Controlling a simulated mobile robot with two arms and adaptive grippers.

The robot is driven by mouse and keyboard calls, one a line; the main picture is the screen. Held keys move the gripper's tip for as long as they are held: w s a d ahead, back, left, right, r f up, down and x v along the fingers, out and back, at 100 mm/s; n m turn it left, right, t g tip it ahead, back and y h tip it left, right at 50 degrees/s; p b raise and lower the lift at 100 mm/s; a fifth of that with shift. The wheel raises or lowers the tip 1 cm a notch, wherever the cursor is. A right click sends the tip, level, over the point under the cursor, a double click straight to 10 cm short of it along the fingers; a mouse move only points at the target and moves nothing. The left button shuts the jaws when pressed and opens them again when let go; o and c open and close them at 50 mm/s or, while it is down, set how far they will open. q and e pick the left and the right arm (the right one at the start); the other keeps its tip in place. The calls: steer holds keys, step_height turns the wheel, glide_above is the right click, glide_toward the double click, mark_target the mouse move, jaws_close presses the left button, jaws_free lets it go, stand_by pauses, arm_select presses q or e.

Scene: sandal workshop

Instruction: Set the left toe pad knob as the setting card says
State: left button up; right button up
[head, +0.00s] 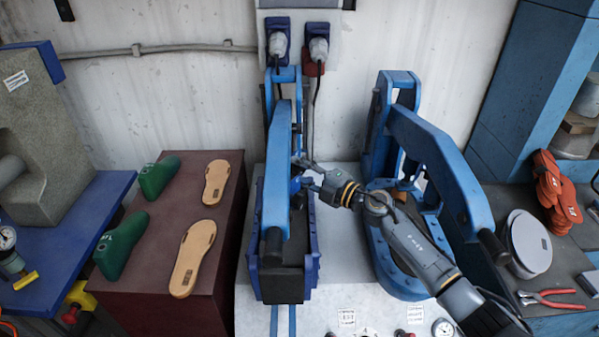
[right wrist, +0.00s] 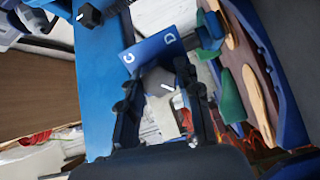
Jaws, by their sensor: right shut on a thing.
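In the right wrist view a grey knob (right wrist: 158,82) with a short white mark sits below a blue plate (right wrist: 150,54) lettered C and D. My right gripper (right wrist: 158,92) has a finger on each side of this knob and is shut on it. I cannot tell which letter the mark points at. In the head view my right gripper (head: 305,175) reaches in from the right to the side of the left blue press (head: 283,200), and its fingers hide the knob there. White cards (head: 346,317) lie at the front, their print too small to read. My left gripper is out of view.
A second blue press (head: 432,160) stands right of my gripper, close to my right arm. A dark red bench (head: 160,235) on the left holds tan soles (head: 193,255) and green lasts (head: 122,243). In the wrist view a black knob (right wrist: 88,15) sits on blue metal.

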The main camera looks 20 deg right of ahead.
steer(key=shift+f+n, duration=0.15)
steer(key=shift+n, duration=0.75)
steer(key=o, duration=1.2)
steer(key=shift+c, duration=0.2)
steer(key=v, duration=0.8)
steer(key=shift+a, duration=0.1)
